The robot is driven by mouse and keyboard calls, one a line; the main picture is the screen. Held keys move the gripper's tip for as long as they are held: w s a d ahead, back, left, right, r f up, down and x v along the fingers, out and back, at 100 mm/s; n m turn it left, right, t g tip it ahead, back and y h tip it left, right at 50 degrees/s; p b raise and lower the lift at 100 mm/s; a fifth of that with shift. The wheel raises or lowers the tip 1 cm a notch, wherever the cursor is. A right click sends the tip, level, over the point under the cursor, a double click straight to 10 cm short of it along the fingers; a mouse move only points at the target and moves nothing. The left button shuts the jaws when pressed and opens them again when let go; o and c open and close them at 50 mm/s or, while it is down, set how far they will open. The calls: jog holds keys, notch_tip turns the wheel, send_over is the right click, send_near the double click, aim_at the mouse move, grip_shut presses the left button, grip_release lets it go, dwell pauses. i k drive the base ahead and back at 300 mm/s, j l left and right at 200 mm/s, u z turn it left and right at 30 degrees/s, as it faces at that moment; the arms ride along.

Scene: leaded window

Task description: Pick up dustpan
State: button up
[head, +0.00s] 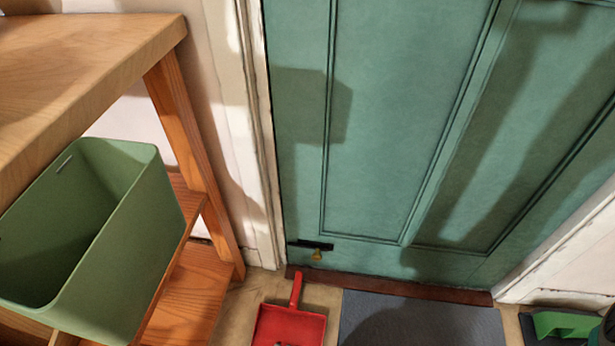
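A red dustpan (290,325) lies on the floor at the bottom of the head view, in front of the green door. Its handle points up the picture toward the door's sill, and its near edge is cut off by the frame. A small dark shape shows at its lower edge; I cannot tell what it is. My gripper is not visible in this view.
A wooden table (95,45) with lower shelves stands at the left, holding a green bin (125,245). A grey mat (420,322) lies right of the dustpan. The green door (390,130) is shut behind. A green object (565,325) lies on a dark tray bottom right.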

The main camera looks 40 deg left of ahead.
aim_at(283, 325)
jog(key=l+u, duration=0.1)
jog(key=u, duration=0.3)
jog(key=k+u, duration=0.15)
jog(key=u, duration=0.25)
jog(key=l+u, duration=0.1)
jog(key=u, duration=0.3)
jog(key=k+u, duration=0.15)
jog(key=u, duration=0.3)
jog(key=k+u, duration=0.1)
jog(key=u, duration=0.3)
jog(key=k, duration=0.1)
jog(key=j+z, duration=0.2)
jog(key=z, duration=3.8)
jog(key=k+j+u, duration=0.1)
jog(key=k, duration=0.4)
jog(key=k+j+u, duration=0.15)
jog(key=k, duration=0.3)
jog(key=j+u, duration=0.1)
jog(key=u, duration=2.25)
